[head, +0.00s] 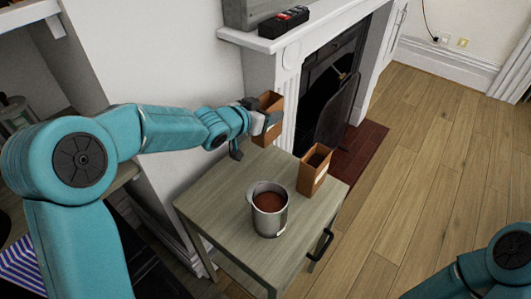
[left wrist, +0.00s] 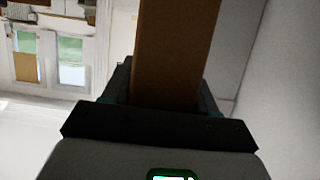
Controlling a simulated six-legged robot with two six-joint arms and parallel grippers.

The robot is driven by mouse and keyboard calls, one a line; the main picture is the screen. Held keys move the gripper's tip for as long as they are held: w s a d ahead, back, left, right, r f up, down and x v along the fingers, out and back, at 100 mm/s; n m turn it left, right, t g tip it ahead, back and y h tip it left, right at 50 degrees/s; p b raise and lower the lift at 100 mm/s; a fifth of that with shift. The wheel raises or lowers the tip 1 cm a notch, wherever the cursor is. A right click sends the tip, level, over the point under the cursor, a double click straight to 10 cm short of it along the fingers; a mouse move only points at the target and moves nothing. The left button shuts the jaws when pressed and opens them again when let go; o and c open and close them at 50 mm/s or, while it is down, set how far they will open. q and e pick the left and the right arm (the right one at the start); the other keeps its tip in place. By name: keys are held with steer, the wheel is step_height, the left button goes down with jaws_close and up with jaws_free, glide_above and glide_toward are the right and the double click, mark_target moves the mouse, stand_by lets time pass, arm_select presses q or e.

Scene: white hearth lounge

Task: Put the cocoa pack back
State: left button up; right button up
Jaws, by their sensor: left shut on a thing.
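My left gripper (head: 264,121) is shut on a brown pack (head: 270,107), held upright above the back of the small grey-green table (head: 226,195), beside the white fireplace surround. In the left wrist view the pack (left wrist: 175,50) rises between the fingers. A second brown pack (head: 314,170) with an open top and a pale label stands on the table at the right. The labels are too small to read, so I cannot tell by print which is cocoa. A metal pot (head: 269,210) with brown contents stands at the table's front. My right gripper is out of view.
The white mantel shelf (head: 310,27) above carries a black item with red buttons (head: 284,22). A dark fireplace screen (head: 338,115) stands behind the table. The table has a black handle (head: 321,243) on its front right. Wooden floor (head: 440,150) is clear to the right.

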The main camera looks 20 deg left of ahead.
mark_target(266, 139)
arm_select(q)
step_height(266, 139, down, 4)
steer(key=shift+w+a+f+b, duration=0.1)
steer(key=shift+b, duration=0.4)
step_height(266, 139, down, 5)
steer(key=shift+r+b, duration=0.15)
steer(key=shift+b, duration=0.6)
steer(key=shift+f, duration=0.4)
steer(key=shift+r, duration=0.2)
steer(key=shift+f, duration=0.2)
steer(key=o, duration=1.2)
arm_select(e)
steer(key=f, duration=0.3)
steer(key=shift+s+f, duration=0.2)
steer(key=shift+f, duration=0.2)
